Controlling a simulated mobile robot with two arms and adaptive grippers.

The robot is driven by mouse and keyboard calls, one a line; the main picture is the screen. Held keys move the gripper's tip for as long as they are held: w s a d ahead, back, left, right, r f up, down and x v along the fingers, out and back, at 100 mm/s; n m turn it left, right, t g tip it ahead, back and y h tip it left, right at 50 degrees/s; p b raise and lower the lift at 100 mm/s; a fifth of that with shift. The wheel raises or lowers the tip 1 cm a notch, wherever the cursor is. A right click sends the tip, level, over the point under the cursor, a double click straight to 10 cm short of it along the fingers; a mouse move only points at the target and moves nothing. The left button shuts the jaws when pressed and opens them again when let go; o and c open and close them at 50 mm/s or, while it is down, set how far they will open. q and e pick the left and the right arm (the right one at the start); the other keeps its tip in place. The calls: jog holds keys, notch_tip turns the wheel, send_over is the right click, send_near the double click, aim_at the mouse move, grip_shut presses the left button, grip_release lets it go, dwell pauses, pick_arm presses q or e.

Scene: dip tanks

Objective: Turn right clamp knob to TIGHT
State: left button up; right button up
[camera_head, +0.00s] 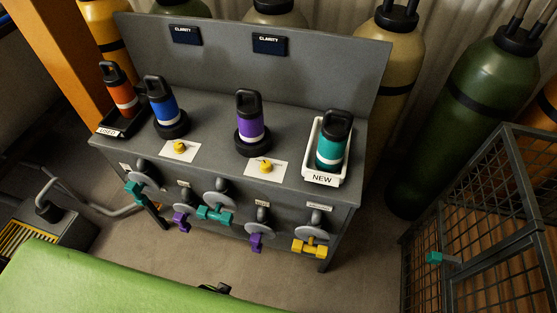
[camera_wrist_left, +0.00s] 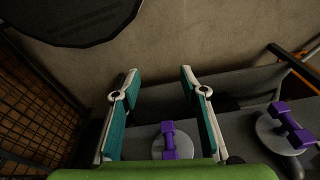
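The right clamp knob (camera_head: 265,167) is small and yellow. It sits on a white card on the bench top, in front of the purple-banded bottle (camera_head: 250,128), which stands in a round dark holder. The card's print is too small to read. A similar left yellow knob (camera_head: 180,147) sits in front of the blue bottle (camera_head: 162,107). My left gripper (camera_wrist_left: 158,72) shows in the left wrist view with its two teal-padded fingers apart and nothing held. A purple valve handle (camera_wrist_left: 169,140) appears between the fingers, apart from them. Neither gripper can be made out in the head view.
A white NEW tray (camera_head: 323,181) holds a teal bottle at the bench's right; a dark tray (camera_head: 107,131) holds an orange bottle at left. Coloured valve handles, including a yellow one (camera_head: 310,248), project from the bench front. A wire cage (camera_head: 490,215) stands at right.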

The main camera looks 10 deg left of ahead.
pick_arm(q)
jog(key=w+d+r+p, duration=0.1)
jog(key=w+r, duration=0.2)
jog(key=r, duration=0.5)
jog(key=w+d+r+t+p, duration=0.1)
jog(key=w+r, duration=0.2)
jog(key=r, duration=0.5)
jog(key=w+d+r+p, duration=0.1)
jog(key=w+r, duration=0.2)
jog(key=r, duration=0.4)
notch_tip(320, 180, up, 19)
jog(key=n+g+p, duration=0.1)
jog(key=n+g, duration=0.1)
jog(key=g, duration=0.1)
send_over(266, 164)
notch_tip(266, 164, down, 13)
jog(key=shift+r+p, duration=0.1)
jog(key=shift+p, duration=0.65)
pick_arm(e)
notch_tip(266, 164, up, 6)
jog(key=d, duration=0.1)
jog(key=shift+d, duration=0.15)
pick_arm(q)
jog(key=c, duration=1.1)
